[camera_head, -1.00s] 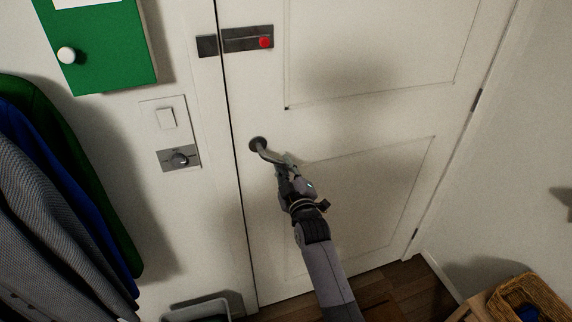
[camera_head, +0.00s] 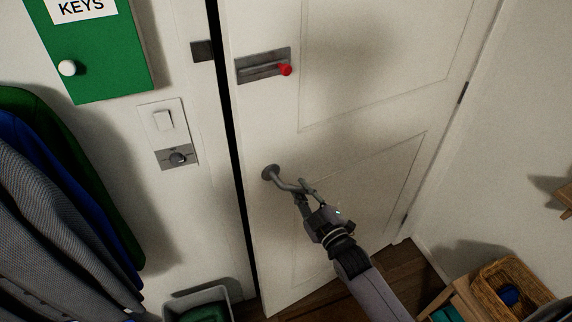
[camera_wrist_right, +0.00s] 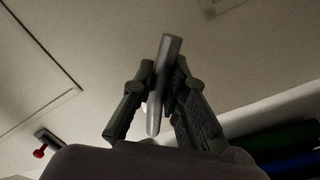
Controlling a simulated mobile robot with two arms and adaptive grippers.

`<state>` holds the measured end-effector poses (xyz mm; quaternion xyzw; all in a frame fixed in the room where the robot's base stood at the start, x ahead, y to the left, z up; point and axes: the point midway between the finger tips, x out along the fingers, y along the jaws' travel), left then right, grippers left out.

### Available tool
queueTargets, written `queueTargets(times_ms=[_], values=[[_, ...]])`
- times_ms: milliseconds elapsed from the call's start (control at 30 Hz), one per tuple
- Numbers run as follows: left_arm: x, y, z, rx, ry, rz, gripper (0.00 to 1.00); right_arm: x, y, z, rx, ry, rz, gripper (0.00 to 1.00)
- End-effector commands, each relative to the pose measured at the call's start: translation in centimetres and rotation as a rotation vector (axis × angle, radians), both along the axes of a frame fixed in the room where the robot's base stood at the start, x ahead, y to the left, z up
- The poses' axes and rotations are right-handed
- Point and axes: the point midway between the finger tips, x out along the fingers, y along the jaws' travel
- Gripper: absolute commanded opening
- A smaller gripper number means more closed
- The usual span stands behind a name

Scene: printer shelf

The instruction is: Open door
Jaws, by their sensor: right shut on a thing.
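The white door (camera_head: 345,150) stands ajar in the head view, with a dark gap along its left edge and its hinges on the right. Its grey lever handle (camera_head: 285,183) sits near the left edge. My right gripper (camera_head: 306,190) is shut on the handle's lever. In the right wrist view the lever (camera_wrist_right: 164,85) runs between the two fingers of the gripper (camera_wrist_right: 160,95). A latch bar with a red knob (camera_head: 285,70) is higher on the door; the bar is clear of the dark catch plate (camera_head: 202,51) on the frame. My left gripper is not in view.
A green key box (camera_head: 95,50), a switch panel (camera_head: 168,132) and hanging coats (camera_head: 50,200) are left of the door. A bin (camera_head: 198,302) stands low by the frame. A wicker basket (camera_head: 515,290) is at the lower right, near the side wall.

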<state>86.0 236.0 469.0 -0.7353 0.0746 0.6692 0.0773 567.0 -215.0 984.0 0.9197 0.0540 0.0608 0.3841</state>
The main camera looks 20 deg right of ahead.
Motion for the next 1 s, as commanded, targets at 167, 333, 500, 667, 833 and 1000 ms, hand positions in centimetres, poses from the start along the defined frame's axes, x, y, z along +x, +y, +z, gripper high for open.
queueTargets(times_ms=[167, 333, 500, 667, 833, 1000], values=[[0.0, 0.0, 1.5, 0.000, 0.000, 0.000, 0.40, -5.1, -2.2, 0.2, -0.006, 0.007, 0.065, 0.00], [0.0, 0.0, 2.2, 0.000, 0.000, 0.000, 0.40, -9.6, -3.9, 0.0, -0.005, 0.009, 0.130, 0.00], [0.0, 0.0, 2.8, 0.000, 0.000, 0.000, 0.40, -14.0, -5.9, -0.1, -0.003, 0.014, 0.198, 0.00], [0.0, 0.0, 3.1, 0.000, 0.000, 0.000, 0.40, -17.3, -7.6, 0.0, 0.000, 0.013, 0.251, 0.00], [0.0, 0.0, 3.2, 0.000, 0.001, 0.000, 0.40, -18.8, -8.3, 0.2, 0.006, 0.009, 0.280, 0.00], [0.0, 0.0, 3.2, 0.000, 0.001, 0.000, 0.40, -18.9, -8.3, 0.3, 0.007, 0.004, 0.284, 0.00]])
